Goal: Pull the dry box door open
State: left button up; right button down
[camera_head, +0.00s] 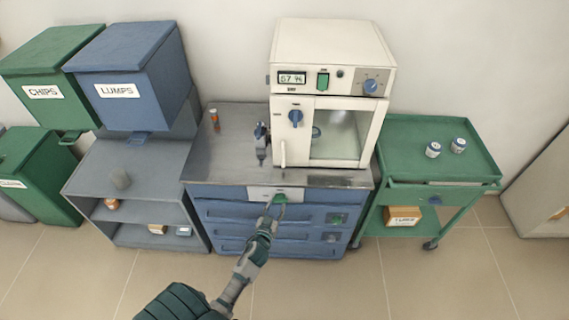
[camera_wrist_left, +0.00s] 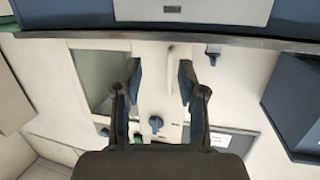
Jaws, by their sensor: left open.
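The dry box (camera_head: 329,38) is a white cabinet standing on the metal-topped bench. Its door (camera_head: 297,145) looks shut and has a glass window, a blue knob (camera_head: 296,117) and a pale upright handle (camera_head: 283,153) at its left edge. My left gripper (camera_head: 277,202) is open and empty, in front of the bench and below the handle in the head view. In the left wrist view, which is upside down, the open fingers (camera_wrist_left: 160,78) frame the pale handle (camera_wrist_left: 171,58), with a gap still between them and the door. My right gripper is not in view.
The blue drawer bench (camera_head: 225,170) carries a small blue-grey device (camera_head: 262,143) left of the dry box and an orange-topped vial (camera_head: 214,118). A green cart (camera_head: 400,160) with two jars stands right. Grey shelves and bins (camera_head: 135,75) stand left.

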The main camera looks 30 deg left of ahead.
pick_arm(q)
jog(key=t+y, duration=0.1)
jog(key=t, duration=0.1)
send_near(283, 159)
jog(key=shift+n, duration=0.4)
jog(key=b+x, duration=0.1)
jog(key=x, duration=0.9)
jog(key=shift+s+a+f, duration=0.1)
jog(key=shift+w+a, duration=0.15)
jog(key=shift+w, duration=0.25)
grip_shut()
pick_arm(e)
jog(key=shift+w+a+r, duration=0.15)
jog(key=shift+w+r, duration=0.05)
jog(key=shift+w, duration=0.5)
